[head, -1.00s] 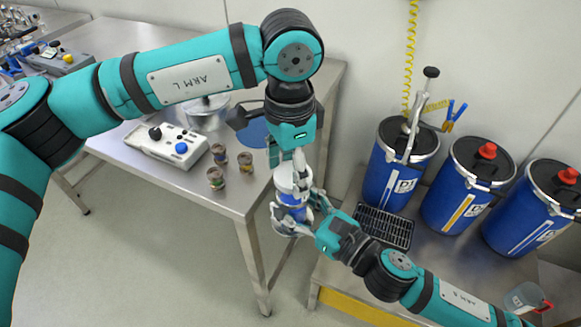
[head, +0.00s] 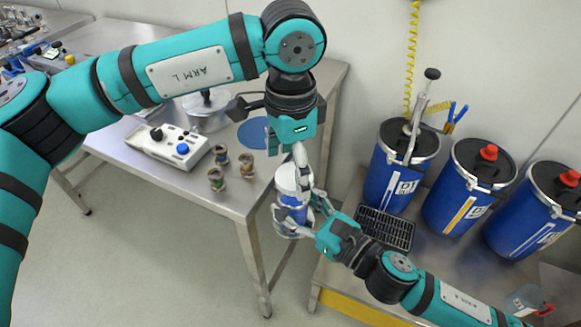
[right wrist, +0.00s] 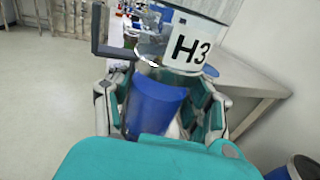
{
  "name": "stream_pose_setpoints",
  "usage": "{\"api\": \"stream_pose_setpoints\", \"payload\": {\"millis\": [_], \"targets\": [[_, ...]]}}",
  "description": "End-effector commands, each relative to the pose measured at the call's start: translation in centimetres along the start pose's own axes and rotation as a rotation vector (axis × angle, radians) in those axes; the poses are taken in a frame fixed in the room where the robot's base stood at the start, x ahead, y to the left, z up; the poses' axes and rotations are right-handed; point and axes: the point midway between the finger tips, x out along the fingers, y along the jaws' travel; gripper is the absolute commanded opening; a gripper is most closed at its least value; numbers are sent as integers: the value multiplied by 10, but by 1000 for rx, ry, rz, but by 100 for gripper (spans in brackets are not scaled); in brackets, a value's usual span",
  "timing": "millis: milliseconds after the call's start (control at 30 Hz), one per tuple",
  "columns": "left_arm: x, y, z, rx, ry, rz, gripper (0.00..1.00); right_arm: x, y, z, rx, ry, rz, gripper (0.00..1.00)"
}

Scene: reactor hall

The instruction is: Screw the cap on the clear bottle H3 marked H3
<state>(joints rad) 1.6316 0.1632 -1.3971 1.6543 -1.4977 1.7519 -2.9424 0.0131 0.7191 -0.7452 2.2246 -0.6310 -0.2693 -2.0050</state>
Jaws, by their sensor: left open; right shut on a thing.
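The clear bottle H3 (head: 292,186) is held in the air between my two arms, off the table edge. Its white label with black "H3" (right wrist: 190,50) shows in the right wrist view, and blue shows in its lower part (right wrist: 155,105). My right gripper (head: 300,212) is shut on the bottle from the lower right. My left gripper (head: 288,163) points down just above the bottle's top, with its fingers open. I cannot make out the cap; the left fingers and the small size hide the bottle's mouth.
At right, blue drums (head: 455,206) and a black grate (head: 385,228) stand on a lower bench. Open floor lies at lower left.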

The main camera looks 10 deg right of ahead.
Motion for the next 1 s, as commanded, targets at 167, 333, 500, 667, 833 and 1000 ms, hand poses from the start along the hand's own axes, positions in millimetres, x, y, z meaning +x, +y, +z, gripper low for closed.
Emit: {"api": "stream_pose_setpoints", "payload": {"millis": [167,333,500,667,833,1000], "targets": [[-26,0,-1,0,2,-2,84,0,0,2,-1,-3,1,0],[-32,0,0,1,0,0,84,0,0,1,-1,-3,1,0],[-32,0,0,0,1,0,82,0,0,2,-1,-3,1,0],[-32,0,0,-72,1,0,82,0,0,2,-1,-3,1,0],[-34,0,-1,-354,-1,-1,82,0,0,2,-1,-3,1,0],[-37,1,-2,-757,-2,-1,82,0,0,2,-1,-3,1,0]]}}
